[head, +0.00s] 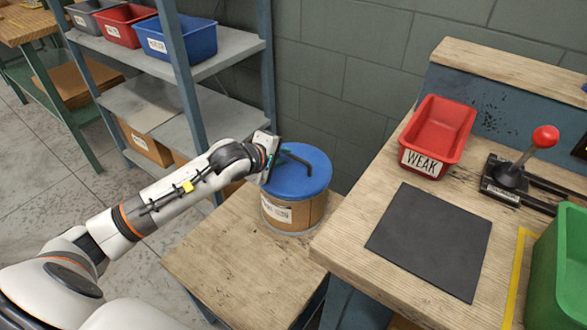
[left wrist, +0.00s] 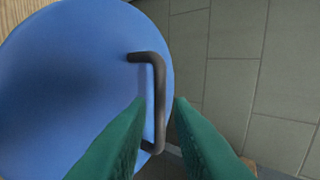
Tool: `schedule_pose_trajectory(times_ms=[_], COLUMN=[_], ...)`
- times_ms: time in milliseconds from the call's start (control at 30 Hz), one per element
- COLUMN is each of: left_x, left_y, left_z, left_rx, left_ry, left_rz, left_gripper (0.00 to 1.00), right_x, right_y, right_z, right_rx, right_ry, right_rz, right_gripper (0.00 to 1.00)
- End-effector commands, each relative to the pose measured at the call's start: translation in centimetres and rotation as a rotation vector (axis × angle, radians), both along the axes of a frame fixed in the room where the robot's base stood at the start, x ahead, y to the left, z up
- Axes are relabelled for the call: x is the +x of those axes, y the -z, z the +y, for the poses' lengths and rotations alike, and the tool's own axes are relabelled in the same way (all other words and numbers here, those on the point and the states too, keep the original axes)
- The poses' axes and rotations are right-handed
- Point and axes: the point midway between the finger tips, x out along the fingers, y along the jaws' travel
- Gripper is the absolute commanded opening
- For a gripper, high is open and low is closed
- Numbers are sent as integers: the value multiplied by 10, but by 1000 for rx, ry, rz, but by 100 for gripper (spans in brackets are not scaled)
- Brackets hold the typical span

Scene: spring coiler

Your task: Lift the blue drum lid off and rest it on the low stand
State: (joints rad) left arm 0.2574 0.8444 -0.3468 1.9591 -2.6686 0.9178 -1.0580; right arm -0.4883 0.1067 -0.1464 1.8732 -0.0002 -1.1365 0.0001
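The blue lid (head: 300,175) sits level on a tan drum (head: 300,210) with a white label. Its dark bent handle (head: 298,158) stands up from the top. The drum is on a low wooden-topped stand (head: 225,265), whose front part is bare. My left gripper (head: 275,155) is at the lid's left side, close to the handle. In the left wrist view its green fingers (left wrist: 160,102) are apart, with the handle (left wrist: 158,85) showing between and beyond the tips over the blue lid (left wrist: 70,90). I cannot tell whether they touch it. My right gripper is out of view.
A workbench (head: 345,225) to the right holds a red "WEAK" bin (head: 438,135), a black mat (head: 432,240), a red-knobbed lever (head: 520,165) and a green bin (head: 562,270). A shelf rack (head: 185,80) with bins stands behind left. A block wall is behind the drum.

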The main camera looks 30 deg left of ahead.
Motion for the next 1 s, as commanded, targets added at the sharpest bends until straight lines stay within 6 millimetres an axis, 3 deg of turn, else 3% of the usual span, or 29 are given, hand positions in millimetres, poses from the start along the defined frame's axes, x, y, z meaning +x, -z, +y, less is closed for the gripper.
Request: schedule_pose_trajectory(times_ms=[300,600,767,1000], left_x=[35,40,40,40], left_y=[25,29,29,28], left_z=[-10,-10,-10,-10], left_rx=[-4,-2,-2,-2], left_ry=[1,1,1,1], left_rz=[0,0,1,-1], left_gripper=[20,20,0,0], right_x=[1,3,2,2], right_y=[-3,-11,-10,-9], right_z=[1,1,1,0], right_rx=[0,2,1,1], right_ry=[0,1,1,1], right_rz=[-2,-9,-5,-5], right_gripper=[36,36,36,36])
